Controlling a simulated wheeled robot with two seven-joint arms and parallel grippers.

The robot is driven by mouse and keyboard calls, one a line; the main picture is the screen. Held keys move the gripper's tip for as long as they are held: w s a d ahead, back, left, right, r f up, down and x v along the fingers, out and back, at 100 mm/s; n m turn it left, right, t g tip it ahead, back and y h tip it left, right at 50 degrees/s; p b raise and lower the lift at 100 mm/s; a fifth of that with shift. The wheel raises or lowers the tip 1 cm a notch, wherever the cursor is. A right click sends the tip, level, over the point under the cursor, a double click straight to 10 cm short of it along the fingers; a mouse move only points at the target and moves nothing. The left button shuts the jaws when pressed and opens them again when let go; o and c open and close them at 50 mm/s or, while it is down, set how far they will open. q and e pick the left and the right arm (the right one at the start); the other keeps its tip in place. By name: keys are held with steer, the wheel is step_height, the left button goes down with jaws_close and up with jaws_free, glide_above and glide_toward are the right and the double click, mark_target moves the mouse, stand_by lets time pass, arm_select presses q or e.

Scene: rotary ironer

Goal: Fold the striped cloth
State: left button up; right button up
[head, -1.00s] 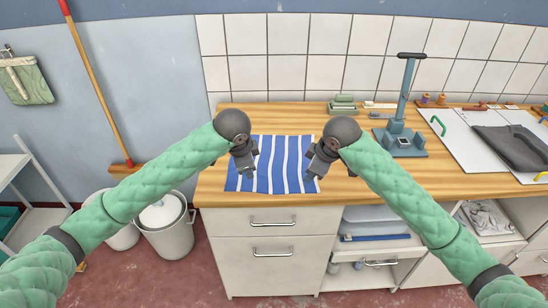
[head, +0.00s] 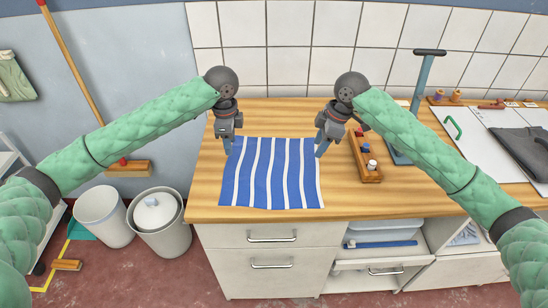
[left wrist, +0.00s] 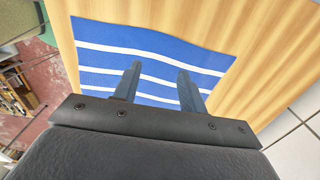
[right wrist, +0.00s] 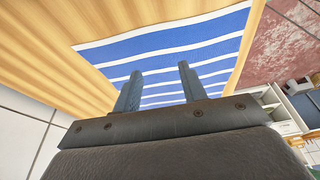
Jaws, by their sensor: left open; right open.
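The striped cloth (head: 270,175), blue with white stripes, lies flat and spread out on the wooden counter, its near edge close to the counter's front edge. My left gripper (head: 226,148) is open and empty at the cloth's far left corner. My right gripper (head: 321,150) is open and empty at the far right corner. In the left wrist view the cloth (left wrist: 150,45) shows beyond and between the open fingers (left wrist: 157,80). In the right wrist view the cloth (right wrist: 200,45) also lies beyond the open fingers (right wrist: 160,85). I cannot tell whether the fingertips touch it.
A wooden tray (head: 368,172) with small spools stands right of the cloth. Behind my right arm is a blue-grey upright press (head: 423,75). A white board (head: 480,140) with a dark folded cloth (head: 522,148) lies further right. Bare wooden counter (head: 275,118) is behind the cloth.

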mark_target(234, 166)
arm_select(q)
step_height(234, 166, down, 6)
steer(key=shift+w+f, duration=0.1)
steer(key=shift+f, duration=0.15)
arm_select(e)
step_height(234, 166, down, 6)
steer(key=shift+f, duration=0.25)
arm_select(q)
steer(key=shift+f, duration=0.6)
arm_select(e)
steer(key=shift+f, duration=0.65)
arm_select(q)
steer(key=shift+f, duration=0.2)
arm_select(e)
steer(key=shift+f, duration=0.2)
arm_select(q)
steer(key=shift+r, duration=0.1)
steer(key=shift+c, duration=0.5)
arm_select(e)
steer(key=shift+r, duration=0.1)
steer(key=shift+c, duration=0.5)
arm_select(q)
jaws_close()
arm_select(e)
jaws_close()
arm_select(q)
steer(key=shift+r, duration=0.1)
arm_select(e)
steer(key=shift+r, duration=0.1)
